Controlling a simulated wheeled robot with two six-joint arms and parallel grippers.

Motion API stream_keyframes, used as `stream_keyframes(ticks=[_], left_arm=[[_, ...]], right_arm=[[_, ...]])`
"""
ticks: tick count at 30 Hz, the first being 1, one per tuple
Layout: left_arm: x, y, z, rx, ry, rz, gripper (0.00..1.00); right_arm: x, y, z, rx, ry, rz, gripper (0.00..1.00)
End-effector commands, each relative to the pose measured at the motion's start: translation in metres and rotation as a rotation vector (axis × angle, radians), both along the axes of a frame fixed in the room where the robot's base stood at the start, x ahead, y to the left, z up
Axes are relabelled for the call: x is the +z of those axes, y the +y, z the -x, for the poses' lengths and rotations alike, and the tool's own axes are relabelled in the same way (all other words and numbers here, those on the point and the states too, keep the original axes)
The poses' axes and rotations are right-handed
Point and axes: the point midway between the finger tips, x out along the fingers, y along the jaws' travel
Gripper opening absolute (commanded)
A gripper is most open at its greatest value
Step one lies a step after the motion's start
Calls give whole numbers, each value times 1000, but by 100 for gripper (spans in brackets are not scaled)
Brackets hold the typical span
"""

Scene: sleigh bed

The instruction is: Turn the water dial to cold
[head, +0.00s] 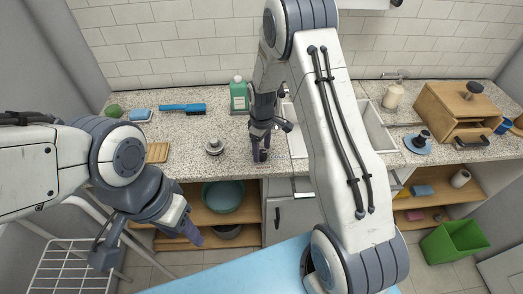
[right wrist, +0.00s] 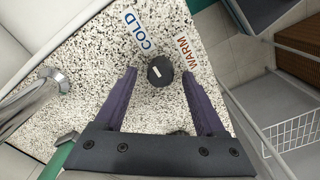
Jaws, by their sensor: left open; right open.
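The water dial (right wrist: 160,71) is a round black knob with a small white mark, on the speckled counter in the right wrist view. A blue COLD label (right wrist: 140,31) lies up-left of it and a red WARM label (right wrist: 187,53) lies up-right. My right gripper (head: 260,157) is open, its purple fingers pointing down at the counter. In the right wrist view its fingertips stand on either side of the dial with gaps; I cannot tell if they touch it. I cannot make out the labels in the head view. My left gripper (head: 188,230) is open and empty, in front of the lower shelves.
A green bottle (head: 239,96) stands behind my right gripper. A blue brush (head: 182,108) and a small metal-based knob-like object (head: 214,146) lie to its left. A wooden box (head: 455,112) is at the right. A wire rack (head: 70,268) stands at lower left.

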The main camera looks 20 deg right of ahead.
Motion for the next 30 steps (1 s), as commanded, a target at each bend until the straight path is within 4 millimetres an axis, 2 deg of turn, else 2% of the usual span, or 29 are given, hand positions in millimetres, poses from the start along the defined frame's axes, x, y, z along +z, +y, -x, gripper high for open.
stream_keyframes(ticks=[9,15,20,30], left_arm=[[-12,0,0,0,0,0,50],[-16,0,0,0,0,0,50],[-16,0,0,0,0,0,50],[-16,0,0,0,0,0,50]], right_arm=[[61,0,-2,0,-8,0,72],[89,0,-1,1,-5,0,72],[96,0,0,1,-1,0,72],[96,0,0,1,-1,0,72]])
